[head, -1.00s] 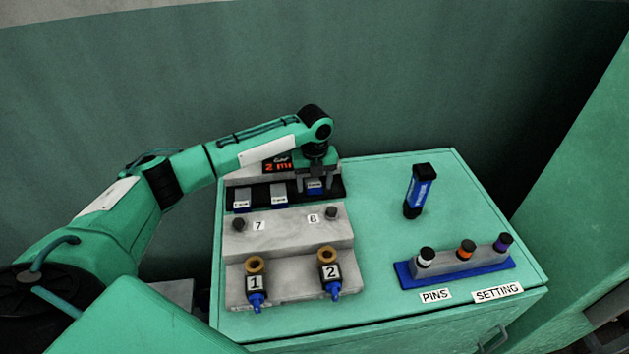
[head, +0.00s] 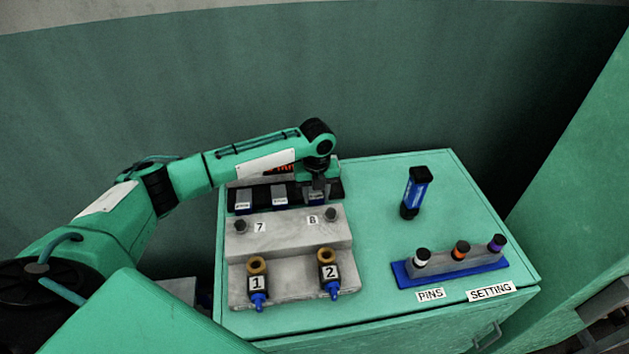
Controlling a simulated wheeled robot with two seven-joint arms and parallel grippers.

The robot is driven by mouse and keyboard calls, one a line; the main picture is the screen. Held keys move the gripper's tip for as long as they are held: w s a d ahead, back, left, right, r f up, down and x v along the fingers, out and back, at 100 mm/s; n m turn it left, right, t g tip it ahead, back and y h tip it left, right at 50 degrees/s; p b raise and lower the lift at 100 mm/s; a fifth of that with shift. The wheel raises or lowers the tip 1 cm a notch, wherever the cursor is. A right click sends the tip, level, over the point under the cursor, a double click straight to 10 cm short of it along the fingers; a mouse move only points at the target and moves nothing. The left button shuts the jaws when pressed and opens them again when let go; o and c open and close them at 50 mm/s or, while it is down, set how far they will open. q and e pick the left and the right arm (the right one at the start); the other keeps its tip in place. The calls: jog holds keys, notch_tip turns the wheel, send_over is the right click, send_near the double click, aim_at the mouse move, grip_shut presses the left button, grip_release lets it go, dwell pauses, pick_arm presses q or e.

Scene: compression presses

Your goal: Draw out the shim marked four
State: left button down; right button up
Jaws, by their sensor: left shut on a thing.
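Several grey shims with small labels stand in a row in a black holder (head: 262,203) at the back left of the bench. The labels are too small to read, so I cannot tell which is marked four. The left shim (head: 243,203) and the middle shim (head: 280,197) are free. My left gripper (head: 317,194) is over the right end of the holder, shut on the right shim (head: 316,200). That shim is partly hidden by the fingers and still appears to be at the holder. My right gripper is not in view.
In front is a grey stepped block (head: 290,238) with knobs labelled 7 and what looks like 8, and fittings 1 (head: 257,284) and 2 (head: 329,274). A blue-black cylinder (head: 415,192) and a pin rack (head: 455,268) stand right. Bench between is clear.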

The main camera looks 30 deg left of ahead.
aim_at(316, 198)
pick_arm(q)
jog(key=shift+s+d, duration=0.15)
jog(key=shift+s, duration=0.1)
jog(key=shift+f, duration=0.1)
jog(key=c, duration=0.8)
grip_release()
jog(key=shift+c, duration=0.2)
jog(key=shift+s+d, duration=0.1)
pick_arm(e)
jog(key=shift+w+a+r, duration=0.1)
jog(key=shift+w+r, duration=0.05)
pick_arm(q)
jog(key=shift+r, duration=0.2)
jog(key=shift+r, duration=0.35)
notch_tip(316, 198, up, 13)
jog(key=b, duration=0.1)
jog(key=shift+b, duration=0.4)
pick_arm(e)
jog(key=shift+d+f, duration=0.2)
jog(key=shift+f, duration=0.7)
